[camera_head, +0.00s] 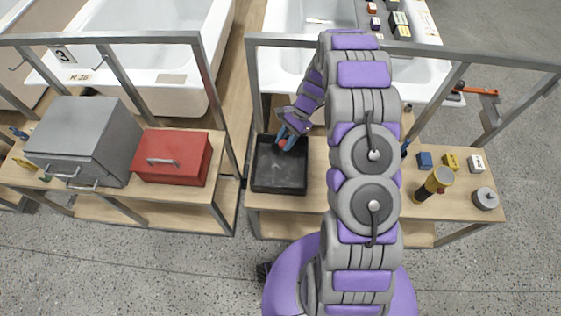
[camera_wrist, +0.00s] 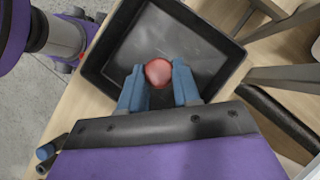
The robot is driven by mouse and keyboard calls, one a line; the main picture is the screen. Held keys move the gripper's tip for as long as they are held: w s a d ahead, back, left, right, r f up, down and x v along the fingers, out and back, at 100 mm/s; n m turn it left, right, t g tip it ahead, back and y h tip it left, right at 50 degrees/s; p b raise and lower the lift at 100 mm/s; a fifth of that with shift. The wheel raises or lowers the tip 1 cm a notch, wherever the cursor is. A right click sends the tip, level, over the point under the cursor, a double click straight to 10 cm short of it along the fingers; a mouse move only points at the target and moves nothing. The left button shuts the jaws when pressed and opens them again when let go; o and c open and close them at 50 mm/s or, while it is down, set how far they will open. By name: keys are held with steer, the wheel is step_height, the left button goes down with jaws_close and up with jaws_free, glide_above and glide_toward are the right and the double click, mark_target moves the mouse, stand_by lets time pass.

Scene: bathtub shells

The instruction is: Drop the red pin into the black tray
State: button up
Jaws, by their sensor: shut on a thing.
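The red pin (camera_wrist: 158,72) is between the two blue fingertips of my gripper (camera_wrist: 159,85), which is shut on it. In the head view the red pin (camera_head: 282,144) shows as a small red spot at the tip of my gripper (camera_head: 284,141). The black tray (camera_head: 278,188) sits on the wooden bench left of my arm. In the wrist view the tray (camera_wrist: 97,62) lies beneath the pin and fills the upper middle. The pin is over the tray's far part; its height above the floor of the tray is hard to tell.
A red toolbox (camera_head: 172,157) and a grey box (camera_head: 84,140) stand on the left bench. A blue block (camera_head: 425,160), yellow block (camera_head: 450,162), white block (camera_head: 476,164), yellow-black cylinder (camera_head: 434,184) and grey round pot (camera_head: 485,199) stand right of my arm. Metal rails border the benches.

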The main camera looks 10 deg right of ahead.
steer(key=shift+a+f+b, duration=0.15)
steer(key=shift+f+b, duration=0.2)
steer(key=shift+f, duration=0.3)
steer(key=shift+d+f+b, duration=0.15)
steer(key=shift+f+b, duration=0.35)
steer(key=shift+f, duration=0.6)
steer(key=shift+d+f+b, duration=0.15)
steer(key=shift+f+b, duration=0.35)
steer(key=shift+f, duration=0.6)
steer(key=shift+a, duration=0.15)
steer(key=o, duration=1.1)
